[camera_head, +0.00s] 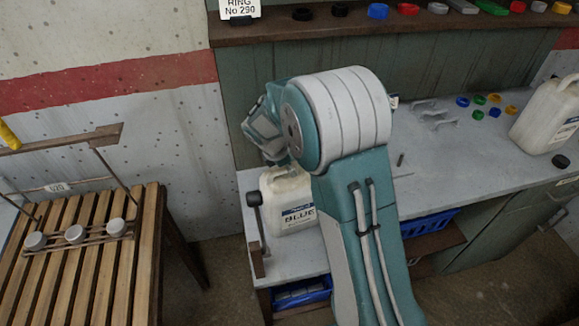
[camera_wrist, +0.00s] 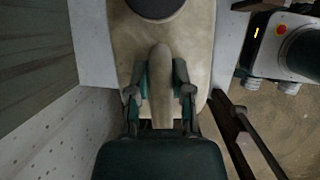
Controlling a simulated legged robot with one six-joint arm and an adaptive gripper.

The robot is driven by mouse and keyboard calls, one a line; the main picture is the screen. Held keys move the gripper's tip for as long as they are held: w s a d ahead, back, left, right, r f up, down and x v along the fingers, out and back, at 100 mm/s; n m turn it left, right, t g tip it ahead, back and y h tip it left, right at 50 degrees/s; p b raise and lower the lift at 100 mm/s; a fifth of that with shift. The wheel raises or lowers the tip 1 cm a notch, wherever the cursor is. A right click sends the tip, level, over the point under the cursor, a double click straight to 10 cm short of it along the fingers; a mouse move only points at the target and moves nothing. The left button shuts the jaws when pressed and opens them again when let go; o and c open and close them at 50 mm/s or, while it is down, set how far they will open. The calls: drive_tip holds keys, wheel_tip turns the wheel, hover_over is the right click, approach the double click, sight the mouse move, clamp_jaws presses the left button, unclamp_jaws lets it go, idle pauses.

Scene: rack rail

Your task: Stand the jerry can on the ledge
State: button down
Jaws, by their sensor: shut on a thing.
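A cream jerry can (camera_head: 287,204) with a label reading BLUE is upright at the left end of the grey workbench. I cannot tell whether its base touches the bench top. The wrist view shows it from above, with its dark cap (camera_wrist: 155,6) and its handle (camera_wrist: 160,62). My gripper (camera_wrist: 160,94) is shut on the handle, one finger on each side. In the head view my arm hides the gripper and the can's right part. A brown ledge (camera_head: 300,30) runs along the wall above the bench, with several small items on it.
A second jerry can (camera_head: 548,118) stands at the bench's right. Small coloured rings (camera_head: 479,114) and grey brackets lie on the bench (camera_head: 440,165). A dark upright lever (camera_head: 256,225) stands close left of the held can. A slatted wooden table (camera_head: 90,265) is further left.

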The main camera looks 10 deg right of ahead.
drive_tip(key=shift+f, duration=0.35)
idle(0.7)
drive_tip(key=shift+c, duration=2.2)
unclamp_jaws()
drive_tip(key=shift+f, duration=0.15)
